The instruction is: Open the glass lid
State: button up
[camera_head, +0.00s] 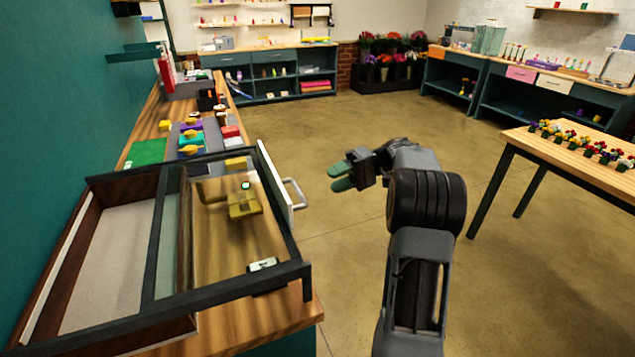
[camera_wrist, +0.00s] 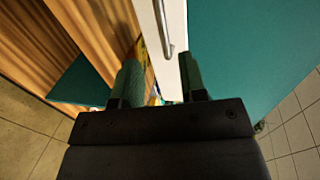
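A black-framed glass lid (camera_head: 170,300) covers a wooden case on the counter at the left of the head view. A white panel with a silver handle (camera_head: 294,192) stands at the case's right side. The handle also shows in the wrist view (camera_wrist: 165,35). A yellow object (camera_head: 243,205) with a small green light shows through the glass. In the wrist view, the white panel lies beyond the fingers (camera_wrist: 160,65).
The wooden counter (camera_head: 245,322) runs along the teal wall, with colored items and a green mat (camera_head: 147,153) behind the case. A flower table (camera_head: 575,155) stands at the right. The tiled floor (camera_head: 330,130) between them is clear.

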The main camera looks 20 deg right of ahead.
jog(key=shift+p+v, duration=1.85)
jog(key=shift+p, duration=0.5)
jog(key=s+a+f+m+h, duration=0.3)
jog(key=s+f+m+h, duration=0.3)
jog(key=f+h, duration=0.2)
jog(key=s+a+r+n+t+h, duration=0.2)
jog(key=s+a+r+n+h, duration=0.1)
jog(key=s+a, duration=0.3)
jog(key=s+a+r+n+t+h, duration=0.2)
jog(key=s+a+r+n+h, duration=0.1)
jog(key=s, duration=0.4)
jog(key=a+h, duration=0.1)
jog(key=a, duration=0.1)
jog(key=shift+s+a+r+h, duration=0.2)
jog(key=shift+a+r+h, duration=0.1)
jog(key=shift+a+r, duration=0.1)
